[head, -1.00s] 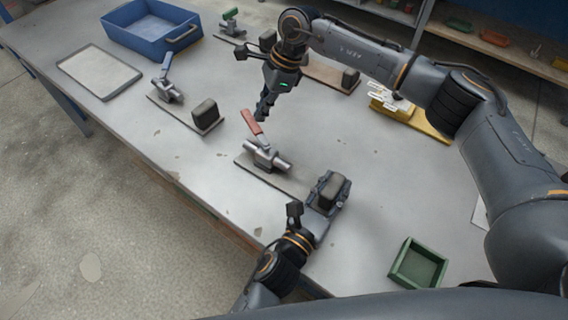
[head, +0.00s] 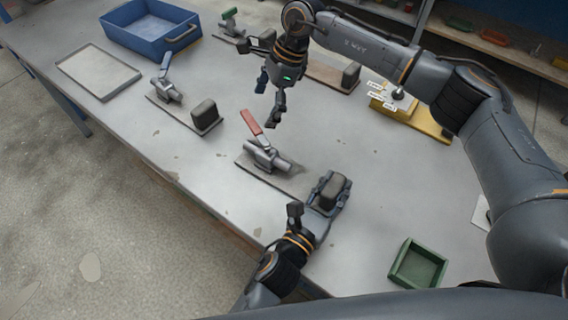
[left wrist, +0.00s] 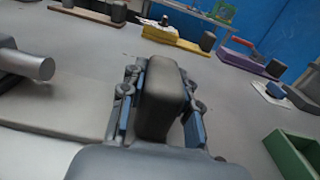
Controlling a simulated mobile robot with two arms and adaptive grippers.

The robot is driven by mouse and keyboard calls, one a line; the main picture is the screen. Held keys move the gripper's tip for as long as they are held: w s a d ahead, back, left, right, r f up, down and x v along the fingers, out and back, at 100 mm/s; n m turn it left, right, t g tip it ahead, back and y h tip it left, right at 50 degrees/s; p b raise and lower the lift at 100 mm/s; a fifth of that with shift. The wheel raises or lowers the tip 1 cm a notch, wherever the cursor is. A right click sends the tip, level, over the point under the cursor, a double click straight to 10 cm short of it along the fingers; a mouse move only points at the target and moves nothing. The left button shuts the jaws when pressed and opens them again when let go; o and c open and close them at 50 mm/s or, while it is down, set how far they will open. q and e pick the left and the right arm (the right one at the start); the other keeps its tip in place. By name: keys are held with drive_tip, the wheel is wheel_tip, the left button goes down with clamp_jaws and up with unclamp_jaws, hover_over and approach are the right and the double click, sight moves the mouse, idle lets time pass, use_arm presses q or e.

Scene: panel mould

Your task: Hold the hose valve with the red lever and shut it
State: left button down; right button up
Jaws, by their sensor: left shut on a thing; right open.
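The hose valve with the red lever (head: 251,123) sits on a flat board (head: 292,183) in the middle of the bench. Its lever stands up from the grey metal body (head: 262,155), leaning left. A dark block (head: 331,189) stands at the board's right end. My left gripper (head: 325,196) is shut on that block; the left wrist view shows the block (left wrist: 166,98) between the blue finger pads. My right gripper (head: 270,101) is open and empty, above and a little right of the lever tip, apart from it in the picture.
A valve with a blue lever (head: 166,73) stands on another board to the left; one with a green handle (head: 229,20) is farther back. A grey tray (head: 127,86), blue bin (head: 120,38), yellow block (head: 437,131) and green box (head: 398,275) also stand around.

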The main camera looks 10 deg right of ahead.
drive_tip(key=v, duration=1)
drive_tip(key=shift+d+r, duration=0.1)
use_arm(q)
drive_tip(key=c, duration=0.9)
unclamp_jaws()
